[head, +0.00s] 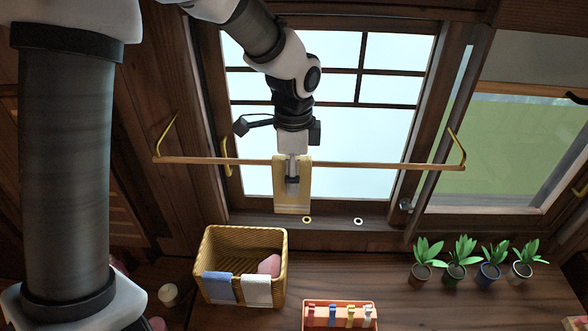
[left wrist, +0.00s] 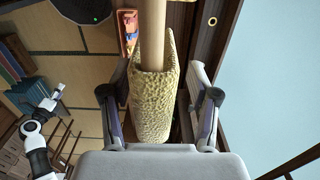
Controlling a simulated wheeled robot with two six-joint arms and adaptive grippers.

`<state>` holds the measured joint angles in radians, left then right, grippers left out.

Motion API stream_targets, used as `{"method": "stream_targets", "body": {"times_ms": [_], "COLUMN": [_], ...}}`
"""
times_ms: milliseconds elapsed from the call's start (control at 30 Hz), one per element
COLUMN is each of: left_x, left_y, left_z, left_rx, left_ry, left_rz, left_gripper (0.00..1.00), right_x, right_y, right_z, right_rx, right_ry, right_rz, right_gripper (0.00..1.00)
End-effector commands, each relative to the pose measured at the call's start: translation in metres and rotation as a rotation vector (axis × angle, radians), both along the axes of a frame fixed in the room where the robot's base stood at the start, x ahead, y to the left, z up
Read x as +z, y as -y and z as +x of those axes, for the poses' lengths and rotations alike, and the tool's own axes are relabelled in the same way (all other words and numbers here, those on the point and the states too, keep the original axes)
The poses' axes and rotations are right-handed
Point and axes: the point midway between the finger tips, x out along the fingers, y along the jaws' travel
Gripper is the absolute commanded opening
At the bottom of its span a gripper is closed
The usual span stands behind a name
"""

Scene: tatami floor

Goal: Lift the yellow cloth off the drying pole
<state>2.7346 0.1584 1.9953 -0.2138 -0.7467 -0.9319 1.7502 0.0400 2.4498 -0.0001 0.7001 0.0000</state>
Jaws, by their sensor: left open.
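The yellow cloth (head: 292,207) hangs draped over the wooden drying pole (head: 380,165) in front of the window. My left gripper (head: 292,184) is at the cloth, with its arm coming down from above. In the left wrist view the cloth (left wrist: 150,108) is folded over the end-on pole (left wrist: 152,30). It lies between the two spread fingers of my left gripper (left wrist: 160,95), with a gap visible on either side. A white arm with a dark end, seemingly my right gripper (left wrist: 52,100), shows small at left in that view; its jaw state is unclear.
Brass hooks (head: 456,148) hold the pole at its ends. Below stand a wicker basket (head: 215,245) with cloths over its rim, an orange tray (head: 340,321) of colored pegs and several potted plants (head: 458,272). Two small rings lie on the sill.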

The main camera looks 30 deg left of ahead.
Motion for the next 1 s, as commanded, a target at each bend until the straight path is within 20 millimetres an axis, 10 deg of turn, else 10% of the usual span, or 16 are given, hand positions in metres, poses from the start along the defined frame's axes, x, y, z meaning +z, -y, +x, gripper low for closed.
{"method": "stream_targets", "body": {"times_ms": [100,300,733,1000], "left_x": [0.0,0.0,0.005,0.047], "left_y": [0.0,0.0,0.0,0.0], "left_z": [0.0,0.0,0.0,-0.006], "left_rx": [0.0,0.0,0.001,0.012], "left_ry": [0.001,0.001,0.001,0.005], "left_rz": [0.001,0.001,0.001,0.001], "left_gripper": [0.6,0.0,0.0,0.0], "right_x": [-0.001,-0.001,-0.001,-0.001], "right_y": [0.0,0.0,0.0,0.0], "right_z": [0.0,0.0,0.0,0.0], "right_rx": [0.0,0.0,0.0,0.0], "right_ry": [-0.001,-0.001,-0.001,0.0], "right_rz": [0.0,0.0,0.0,0.0], "right_gripper": [0.55,0.55,0.55,0.55]}}
